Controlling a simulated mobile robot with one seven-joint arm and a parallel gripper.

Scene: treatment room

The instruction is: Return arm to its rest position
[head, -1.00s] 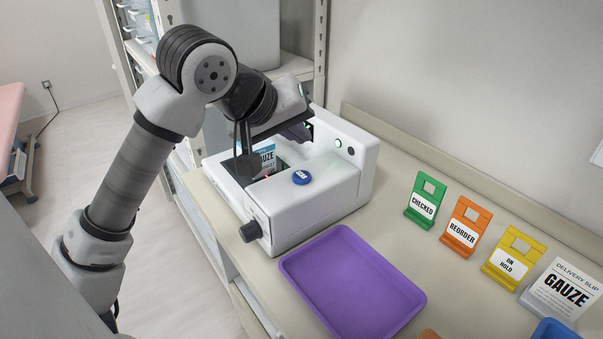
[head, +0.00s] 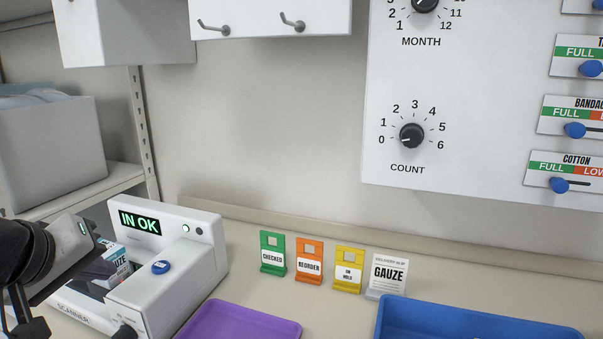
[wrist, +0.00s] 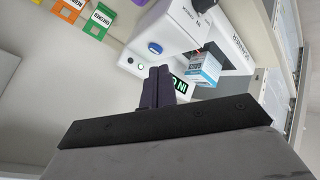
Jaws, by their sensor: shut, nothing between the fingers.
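My arm reaches in from the left edge of the head view. My gripper (wrist: 158,88) shows in the wrist view with its two dark fingers together and nothing between them. In the head view it is beside the white scanner (head: 170,275), close to the gauze box. The scanner's display reads "IN OK" in green. The gauze box (head: 118,264) sits in the scanner's bay, apart from my fingers; it also shows in the wrist view (wrist: 203,68). In the head view my arm partly hides the scanner's left side.
A purple tray (head: 238,325) and a blue bin (head: 470,322) stand at the counter's front. Green (head: 272,253), orange (head: 308,261) and yellow (head: 348,269) stands and a gauze slip (head: 388,274) line the back. A wall panel (head: 480,120) holds knobs and sliders. Shelving stands left.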

